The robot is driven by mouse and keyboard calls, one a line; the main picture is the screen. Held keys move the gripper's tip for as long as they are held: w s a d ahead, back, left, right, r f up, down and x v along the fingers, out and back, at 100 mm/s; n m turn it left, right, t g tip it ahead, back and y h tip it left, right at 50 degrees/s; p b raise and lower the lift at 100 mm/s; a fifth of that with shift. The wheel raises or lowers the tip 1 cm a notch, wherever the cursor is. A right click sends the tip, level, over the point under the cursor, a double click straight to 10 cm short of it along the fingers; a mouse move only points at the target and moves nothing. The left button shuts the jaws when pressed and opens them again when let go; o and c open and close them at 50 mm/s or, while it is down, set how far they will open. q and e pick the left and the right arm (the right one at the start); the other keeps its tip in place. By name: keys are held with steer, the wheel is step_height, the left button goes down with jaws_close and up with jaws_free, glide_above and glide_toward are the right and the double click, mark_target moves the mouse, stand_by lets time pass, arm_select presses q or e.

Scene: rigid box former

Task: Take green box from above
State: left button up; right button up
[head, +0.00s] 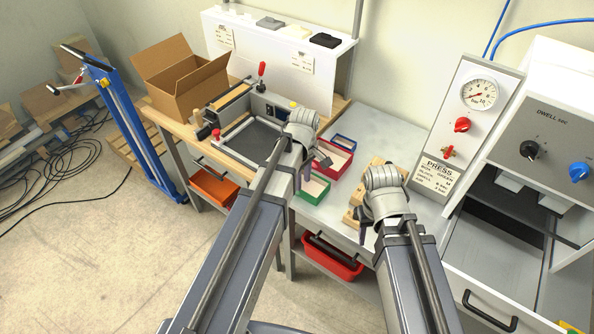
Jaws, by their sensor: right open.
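The green box (310,199) is a small open-topped tray with a pale inside, on the bench between my two arms. My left arm partly covers its left side. My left gripper (304,170) is mostly hidden by its own wrist; a dark part of it shows just above the green box in the picture. I cannot tell its opening or whether it touches the box. My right gripper (364,220) is open, mostly behind its wrist, to the right of the green box near the wooden blocks.
A red box (336,170) and a blue box (344,142) stand behind the green one. Wooden blocks (353,213) lie to the right. A box former (250,140) and cardboard carton (185,85) are left; a press panel (455,125) is right.

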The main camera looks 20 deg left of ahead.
mark_target(302, 191)
arm_select(q)
steer(key=shift+n, duration=0.4)
steer(key=f+b, duration=0.5)
steer(key=w+f+b, duration=0.1)
steer(key=f+b, duration=0.1)
steer(key=b, duration=0.1)
steer(key=shift+w+a+f, duration=0.1)
steer(key=shift+a+f, duration=0.2)
steer(key=shift+f, duration=0.05)
arm_select(e)
steer(key=f, duration=0.7)
steer(key=shift+w+a+f, duration=0.2)
steer(key=shift+w+f, duration=0.1)
steer(key=shift+f, duration=0.05)
arm_select(q)
steer(key=shift+r, duration=0.1)
arm_select(e)
steer(key=shift+r, duration=0.1)
arm_select(q)
jaws_close()
